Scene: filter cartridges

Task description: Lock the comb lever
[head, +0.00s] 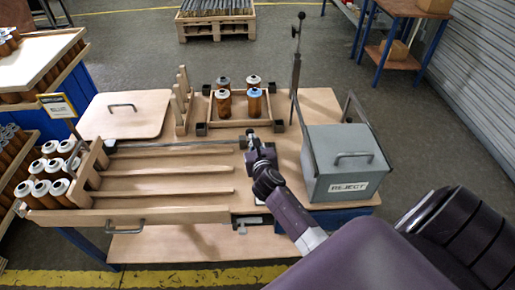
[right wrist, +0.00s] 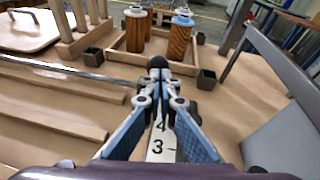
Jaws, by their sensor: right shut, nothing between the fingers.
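A long thin dark metal rod (head: 175,146) runs along the back of the wooden lanes toward my right gripper (head: 251,141); it also shows in the right wrist view (right wrist: 60,70). I take it to be part of the comb lever. A black ball knob (right wrist: 157,62) shows just beyond the fingertips of my right gripper (right wrist: 158,92). The gripper is shut and empty, close to the knob; I cannot tell if they touch. A pale strip marked 4 and 3 (right wrist: 161,145) shows between the fingers. My left gripper is out of view.
A grey REJECT bin (head: 345,160) stands right of my right gripper. A wooden frame (head: 240,122) with several cartridges lies behind it. White-topped cartridges (head: 40,180) stand at left. A tall dark post (head: 296,70) rises behind the bin. The wooden lanes (head: 160,180) are empty.

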